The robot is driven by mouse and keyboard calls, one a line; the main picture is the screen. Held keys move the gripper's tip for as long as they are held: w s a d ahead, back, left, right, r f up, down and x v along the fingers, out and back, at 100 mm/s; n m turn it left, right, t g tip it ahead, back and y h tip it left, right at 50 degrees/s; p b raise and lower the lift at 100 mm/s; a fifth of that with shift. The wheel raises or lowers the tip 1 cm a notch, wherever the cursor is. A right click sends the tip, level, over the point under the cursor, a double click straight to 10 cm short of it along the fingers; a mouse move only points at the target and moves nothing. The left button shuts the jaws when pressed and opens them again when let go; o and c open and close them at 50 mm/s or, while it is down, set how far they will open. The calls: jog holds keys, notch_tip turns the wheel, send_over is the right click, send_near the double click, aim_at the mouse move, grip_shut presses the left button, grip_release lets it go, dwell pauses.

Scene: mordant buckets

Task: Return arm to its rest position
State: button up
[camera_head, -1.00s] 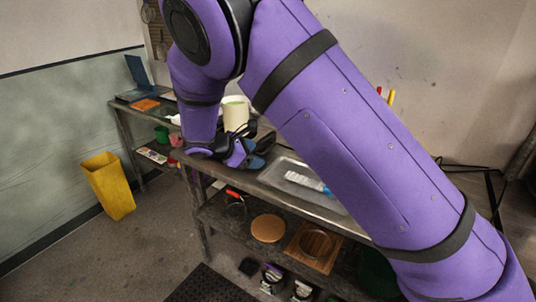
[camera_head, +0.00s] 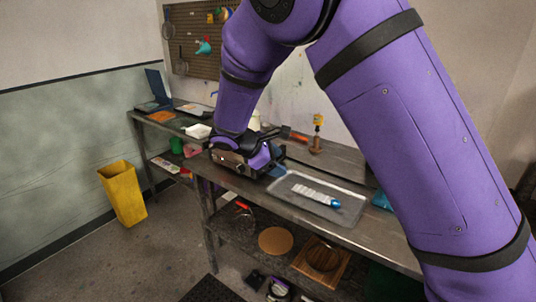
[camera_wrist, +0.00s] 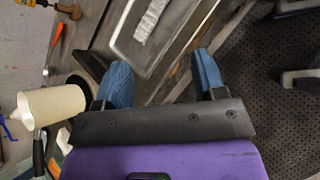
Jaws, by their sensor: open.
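My purple arm crosses the head view, reaching down over the workbench (camera_head: 345,232). My gripper (camera_head: 275,166) is above the bench, left of the metal tray, partly hidden by my own wrist. In the wrist view my gripper (camera_wrist: 162,82) shows two blue fingers set wide apart with nothing between them. Beyond the fingertips lie the tray's rim and the bench edge.
A metal tray (camera_head: 345,213) holds a white strip with a blue end (camera_head: 313,195). A cream pitcher (camera_wrist: 50,106) stands close to my gripper's left finger in the wrist view. A yellow bin (camera_head: 122,193) stands on the floor at left. The lower shelf holds a round wooden board (camera_head: 276,240).

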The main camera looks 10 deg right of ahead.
jog(key=s+d+r+m+g+y, duration=0.1)
jog(key=s+d+r+m+y, duration=0.65)
jog(key=s+d+r, duration=0.6)
jog(key=s+d+r+m+t+y, duration=0.1)
jog(key=s+r+m, duration=0.2)
jog(key=s, duration=0.7)
jog(key=s+d+r+m+t, duration=0.2)
jog(key=s+m, duration=0.4)
jog(key=s, duration=0.4)
jog(key=shift+s+r+t+y, duration=0.2)
jog(key=shift+r+t+y, duration=0.15)
jog(key=shift+r, duration=0.2)
